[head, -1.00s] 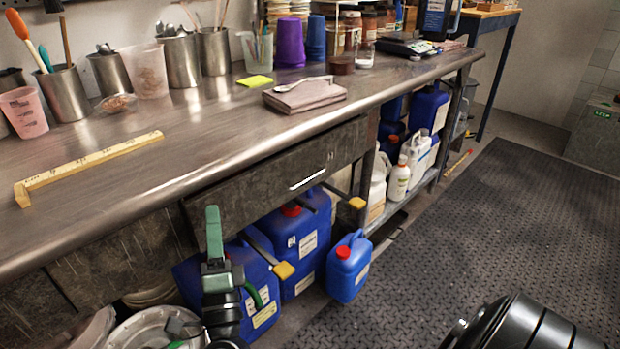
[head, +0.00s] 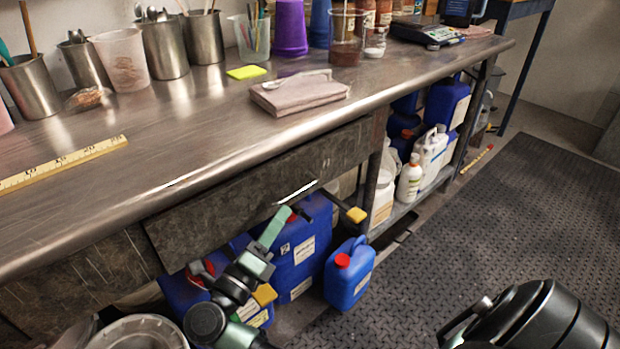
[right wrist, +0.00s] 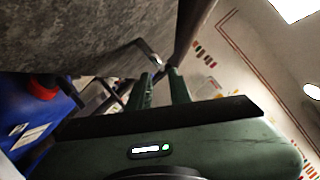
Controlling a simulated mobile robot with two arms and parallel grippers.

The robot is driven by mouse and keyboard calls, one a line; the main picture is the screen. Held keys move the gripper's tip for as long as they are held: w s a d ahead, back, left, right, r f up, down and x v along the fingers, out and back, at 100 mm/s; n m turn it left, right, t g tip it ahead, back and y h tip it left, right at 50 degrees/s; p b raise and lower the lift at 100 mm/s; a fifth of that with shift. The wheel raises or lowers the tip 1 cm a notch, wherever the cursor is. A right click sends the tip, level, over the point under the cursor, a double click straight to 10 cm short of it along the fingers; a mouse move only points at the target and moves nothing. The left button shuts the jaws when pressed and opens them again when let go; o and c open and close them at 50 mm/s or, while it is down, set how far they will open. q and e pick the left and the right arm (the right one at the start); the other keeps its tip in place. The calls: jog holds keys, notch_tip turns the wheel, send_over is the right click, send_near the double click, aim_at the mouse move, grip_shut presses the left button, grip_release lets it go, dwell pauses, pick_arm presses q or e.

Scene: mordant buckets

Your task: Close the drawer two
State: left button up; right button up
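A dark grey drawer front (head: 225,205) sits under the steel bench top, with a bright bar handle (head: 297,191) near its right end. It seems to stand slightly proud of the neighbouring panel, but its depth is hard to judge. No number shows on it. My right gripper (head: 272,232) is below and left of the handle, tilted towards it. In the right wrist view its two green fingers (right wrist: 161,82) are apart with nothing between them, and the handle (right wrist: 149,52) is just beyond their tips beside the drawer front (right wrist: 80,35). My left gripper is not in view.
Another grey panel (head: 80,280) lies left of the drawer. Blue canisters (head: 300,250) and a blue jug (head: 348,275) stand below, near yellow-ended bars (head: 355,214). A folded cloth (head: 300,92) with a spoon lies on the bench. The patterned floor mat (head: 500,220) has free room.

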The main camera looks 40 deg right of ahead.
aim_at(298, 192)
jog(key=shift+x, duration=4.2)
jog(key=shift+s, duration=0.1)
grip_shut()
jog(key=shift+f, duration=0.1)
